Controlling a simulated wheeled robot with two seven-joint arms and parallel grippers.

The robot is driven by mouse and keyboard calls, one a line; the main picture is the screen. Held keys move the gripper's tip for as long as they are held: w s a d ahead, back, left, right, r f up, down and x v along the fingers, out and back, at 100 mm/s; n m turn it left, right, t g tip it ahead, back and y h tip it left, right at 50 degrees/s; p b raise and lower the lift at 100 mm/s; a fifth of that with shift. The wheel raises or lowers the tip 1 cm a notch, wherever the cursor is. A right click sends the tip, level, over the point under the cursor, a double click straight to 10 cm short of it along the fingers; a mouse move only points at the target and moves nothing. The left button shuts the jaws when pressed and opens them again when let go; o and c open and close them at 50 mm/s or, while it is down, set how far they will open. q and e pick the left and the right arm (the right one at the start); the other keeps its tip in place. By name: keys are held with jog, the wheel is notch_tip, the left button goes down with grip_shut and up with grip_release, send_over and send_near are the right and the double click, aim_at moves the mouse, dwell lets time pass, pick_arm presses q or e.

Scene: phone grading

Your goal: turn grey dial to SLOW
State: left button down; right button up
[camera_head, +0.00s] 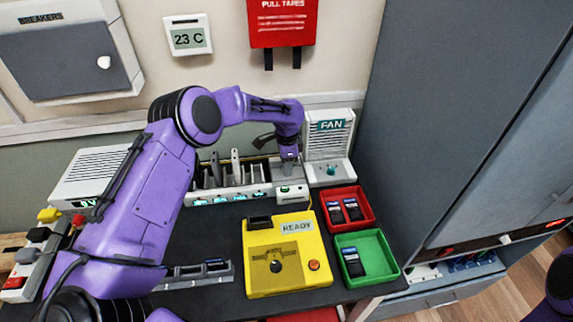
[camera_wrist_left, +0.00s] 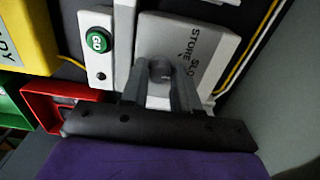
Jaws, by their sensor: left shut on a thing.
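The grey dial (camera_wrist_left: 160,71) sits on a pale plate (camera_wrist_left: 207,37) lettered STORE and SLO, with the rest of the second word cut off by a finger or hard to read. My left gripper (camera_wrist_left: 160,88) is shut on the dial, one finger on each side of it. In the head view my left gripper (camera_head: 289,170) reaches down at the right end of the rack, and the dial is hidden behind it. Which word the dial points to cannot be made out. My right gripper is out of view; only a piece of my right arm shows at the lower right.
A green GO button (camera_wrist_left: 97,41) is close beside the plate. The grey FAN unit (camera_head: 328,140) stands just right of my gripper. A red tray (camera_head: 369,203), a green tray (camera_head: 391,262) with phones and a yellow READY box (camera_head: 253,283) lie in front.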

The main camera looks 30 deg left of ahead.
pick_arm(q)
jog(key=shift+s+d+f, duration=0.1)
jog(key=shift+d+f, duration=0.05)
jog(key=c, duration=1.1)
grip_release()
jog(key=shift+o, duration=1.4)
jog(key=shift+w, duration=0.2)
jog(key=shift+r, duration=0.4)
notch_tip(320, 180, up, 10)
jog(key=b, duration=0.1)
jog(key=shift+f+b, duration=0.15)
jog(key=shift+b, duration=0.25)
